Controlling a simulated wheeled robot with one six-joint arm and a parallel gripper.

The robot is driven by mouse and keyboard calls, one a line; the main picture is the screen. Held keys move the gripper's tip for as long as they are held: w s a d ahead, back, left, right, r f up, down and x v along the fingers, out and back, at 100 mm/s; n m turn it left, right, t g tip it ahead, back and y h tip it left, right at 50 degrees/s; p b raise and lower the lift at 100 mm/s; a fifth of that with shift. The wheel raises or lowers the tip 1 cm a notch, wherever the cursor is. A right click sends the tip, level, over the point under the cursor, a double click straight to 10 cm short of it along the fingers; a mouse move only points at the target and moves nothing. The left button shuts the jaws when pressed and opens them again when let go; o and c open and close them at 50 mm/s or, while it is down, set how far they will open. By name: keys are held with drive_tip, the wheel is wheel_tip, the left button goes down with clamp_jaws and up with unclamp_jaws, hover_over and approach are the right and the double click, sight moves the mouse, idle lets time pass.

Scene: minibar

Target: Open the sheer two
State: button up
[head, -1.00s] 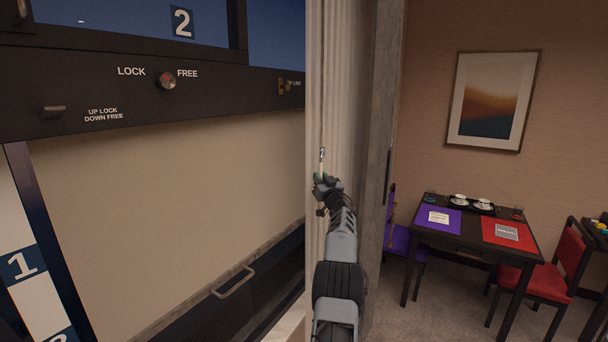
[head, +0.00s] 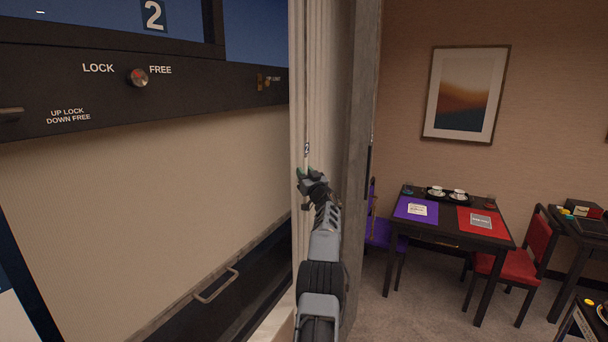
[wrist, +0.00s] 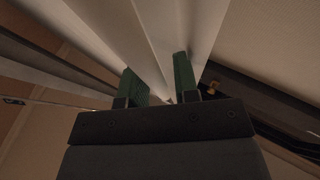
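The sheer two is a pale, narrow bundle of folds (head: 325,100) hanging at the right side of the window. A thin pale wand (head: 306,162) with a small "2" tag hangs in front of it. My gripper (head: 306,178) is at the wand's lower part, close against the folds. In the wrist view, the two green fingers (wrist: 161,82) stand apart with pale, long strips between and behind them. They look open, and I cannot make out a firm grip on the wand.
Left is a dark-framed window panel with a LOCK/FREE knob (head: 139,77) and a lower handle (head: 216,285). A grey wall edge (head: 355,150) stands just right of the folds. Beyond it are a dark table (head: 450,230) and a red chair (head: 520,262), with carpet between.

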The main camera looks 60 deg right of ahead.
drive_tip(key=shift+s, duration=0.15)
drive_tip(key=b+v, duration=0.8)
drive_tip(key=v, duration=0.5)
drive_tip(key=shift+s+a+b, duration=0.15)
drive_tip(key=shift+s+b, duration=0.1)
drive_tip(key=shift+b, duration=0.15)
drive_tip(key=shift+f, duration=0.1)
